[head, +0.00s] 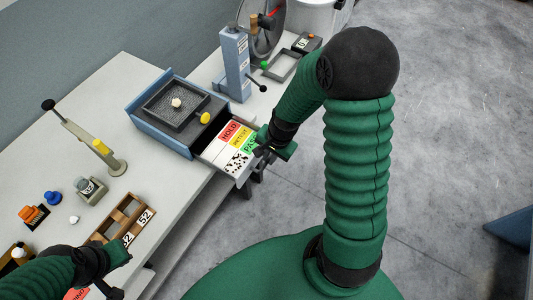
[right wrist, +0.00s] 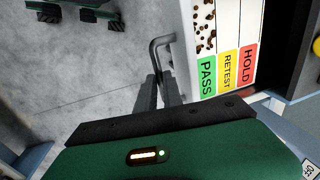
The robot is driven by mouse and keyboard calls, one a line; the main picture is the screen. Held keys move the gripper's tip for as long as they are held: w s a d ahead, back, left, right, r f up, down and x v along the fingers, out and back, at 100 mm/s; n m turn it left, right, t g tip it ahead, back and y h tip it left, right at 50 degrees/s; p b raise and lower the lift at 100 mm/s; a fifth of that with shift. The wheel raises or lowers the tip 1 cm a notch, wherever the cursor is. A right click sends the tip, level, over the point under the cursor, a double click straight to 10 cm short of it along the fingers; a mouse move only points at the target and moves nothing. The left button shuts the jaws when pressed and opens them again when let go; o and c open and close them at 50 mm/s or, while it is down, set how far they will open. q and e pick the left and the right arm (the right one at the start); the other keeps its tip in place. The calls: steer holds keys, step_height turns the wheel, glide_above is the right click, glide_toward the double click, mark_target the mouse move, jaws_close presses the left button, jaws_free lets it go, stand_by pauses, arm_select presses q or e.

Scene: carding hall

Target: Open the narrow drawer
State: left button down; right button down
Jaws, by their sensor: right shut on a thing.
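The narrow drawer (head: 213,154) is white and stands out from the front of a blue-grey box (head: 160,132). HOLD, RETEST and PASS labels and a speckled patch show on it. In the right wrist view the drawer (right wrist: 181,40) is at the upper right, with a grey bar handle (right wrist: 158,46) on its front. My right gripper (head: 264,150) is at the drawer's front end. In the right wrist view its fingers (right wrist: 160,90) are shut on the handle. My left gripper (head: 112,274) is at the lower left, and its fingers are not clear.
A dark tray (head: 160,120) with a pale lump sits on the box, beside a yellow knob (head: 205,118). A blue-grey upright stand (head: 235,65) is behind. A wooden rack (head: 118,222) and a lever stand (head: 100,147) are on the left of the bench. Open floor lies to the right.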

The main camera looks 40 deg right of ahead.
steer(key=shift+w+a+f, duration=0.1)
steer(key=shift+w+a, duration=0.05)
steer(key=shift+a, duration=0.15)
steer(key=c, duration=1.9)
jaws_free()
steer(key=o, duration=0.4)
steer(key=shift+d, duration=0.1)
steer(key=shift+s+d, duration=0.15)
steer(key=shift+s, duration=0.1)
steer(key=shift+w+d, duration=0.1)
steer(key=shift+d, duration=0.05)
steer(key=shift+r, duration=0.25)
arm_select(q)
steer(key=shift+r+p, duration=0.65)
arm_select(e)
steer(key=s+r, duration=0.1)
steer(key=r, duration=0.4)
steer(key=s+d+r, duration=0.1)
steer(key=r, duration=0.4)
steer(key=s+r, duration=0.1)
steer(key=r, duration=0.5)
steer(key=shift+d, duration=0.2)
arm_select(q)
steer(key=shift+a, duration=0.1)
